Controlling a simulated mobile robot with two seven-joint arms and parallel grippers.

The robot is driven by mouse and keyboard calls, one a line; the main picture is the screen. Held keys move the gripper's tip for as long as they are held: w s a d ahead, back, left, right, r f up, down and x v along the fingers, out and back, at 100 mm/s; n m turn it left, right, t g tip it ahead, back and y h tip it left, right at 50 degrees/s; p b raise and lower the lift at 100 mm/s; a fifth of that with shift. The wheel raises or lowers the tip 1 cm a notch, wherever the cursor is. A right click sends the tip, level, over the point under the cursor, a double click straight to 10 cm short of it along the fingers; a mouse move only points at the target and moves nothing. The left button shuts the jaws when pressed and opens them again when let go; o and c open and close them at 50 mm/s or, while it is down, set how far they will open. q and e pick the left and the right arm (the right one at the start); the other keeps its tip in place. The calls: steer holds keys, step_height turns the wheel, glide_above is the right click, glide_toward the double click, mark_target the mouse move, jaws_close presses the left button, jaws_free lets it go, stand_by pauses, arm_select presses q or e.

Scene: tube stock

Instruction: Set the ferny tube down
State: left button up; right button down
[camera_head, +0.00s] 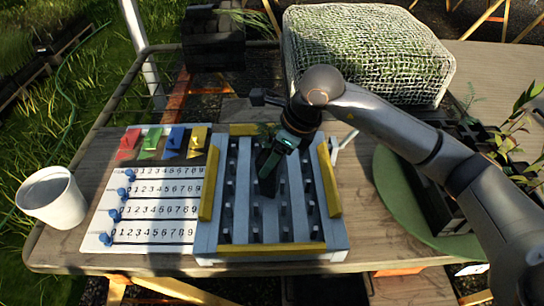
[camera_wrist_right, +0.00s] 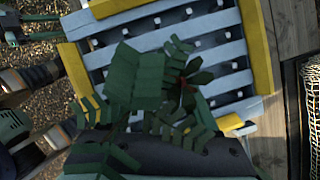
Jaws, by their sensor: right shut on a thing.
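My right gripper (camera_head: 280,155) is shut on the ferny tube (camera_head: 268,174), a dark tube with green fern fronds. It is over the pale slatted rack (camera_head: 231,248) with yellow edge bars. The tube is near the middle of the rack; I cannot tell whether its lower end touches the slats. In the right wrist view the fronds (camera_wrist_right: 182,84) spread across the middle and hide the fingertips and the tube's body. The rack (camera_wrist_right: 150,20) shows behind them.
A white board (camera_head: 155,222) with number rows, blue pegs and coloured flags lies left of the rack. A white cup (camera_head: 52,197) stands at far left. A mesh-covered plant box (camera_head: 365,50) is behind. A green round mat (camera_head: 392,200) with dark plant trays is at right.

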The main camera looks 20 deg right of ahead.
steer(key=shift+c, duration=0.7)
jaws_free()
steer(key=shift+r+p, duration=0.25)
steer(key=shift+p, duration=0.15)
steer(key=v, duration=1.1)
steer(key=shift+d+r, duration=0.2)
steer(key=shift+r, duration=0.15)
steer(key=shift+s, duration=0.15)
